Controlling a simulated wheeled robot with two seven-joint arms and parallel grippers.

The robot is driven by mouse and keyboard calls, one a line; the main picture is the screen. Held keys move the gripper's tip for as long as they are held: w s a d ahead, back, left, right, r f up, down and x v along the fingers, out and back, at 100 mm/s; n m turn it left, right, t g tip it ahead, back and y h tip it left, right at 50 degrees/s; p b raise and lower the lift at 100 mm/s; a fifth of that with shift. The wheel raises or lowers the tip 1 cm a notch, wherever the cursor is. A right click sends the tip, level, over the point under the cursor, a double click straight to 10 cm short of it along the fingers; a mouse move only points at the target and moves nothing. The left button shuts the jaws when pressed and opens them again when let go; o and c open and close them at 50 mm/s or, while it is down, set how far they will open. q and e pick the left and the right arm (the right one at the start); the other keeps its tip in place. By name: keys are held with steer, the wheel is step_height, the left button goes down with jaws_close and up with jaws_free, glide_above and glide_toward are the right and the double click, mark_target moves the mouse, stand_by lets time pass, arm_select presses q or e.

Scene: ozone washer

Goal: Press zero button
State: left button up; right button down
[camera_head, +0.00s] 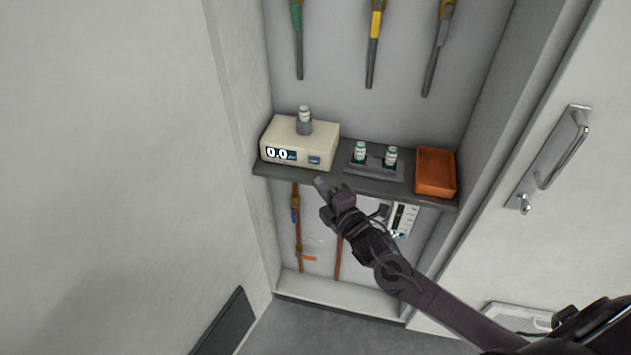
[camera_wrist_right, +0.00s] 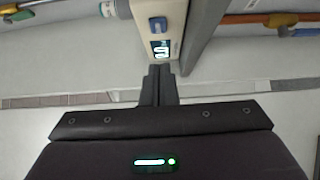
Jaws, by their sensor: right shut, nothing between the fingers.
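A beige meter (camera_head: 299,137) stands on the left of a dark grey shelf, its display (camera_head: 281,154) reading 0.0. A blue button (camera_head: 314,160) sits right of the display on its front face. In the right wrist view the button (camera_wrist_right: 157,25) and display (camera_wrist_right: 160,49) show just beyond the fingers. My right gripper (camera_head: 321,185) is shut and empty, just below and in front of the shelf edge under the button. It also shows in the right wrist view (camera_wrist_right: 160,70), apart from the button. My left gripper is out of view.
A capped vial (camera_head: 304,113) stands on the meter. A rack (camera_head: 376,168) with two vials and an orange tray (camera_head: 436,172) sit to its right on the shelf (camera_head: 281,171). Tools hang above and below. A door handle (camera_head: 555,155) is at right.

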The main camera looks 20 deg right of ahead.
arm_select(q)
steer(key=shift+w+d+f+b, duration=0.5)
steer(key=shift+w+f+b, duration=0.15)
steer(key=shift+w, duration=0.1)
arm_select(e)
steer(key=s+d, duration=0.1)
steer(key=s, duration=0.5)
steer(key=shift+s+d, duration=0.15)
steer(key=shift+s, duration=0.15)
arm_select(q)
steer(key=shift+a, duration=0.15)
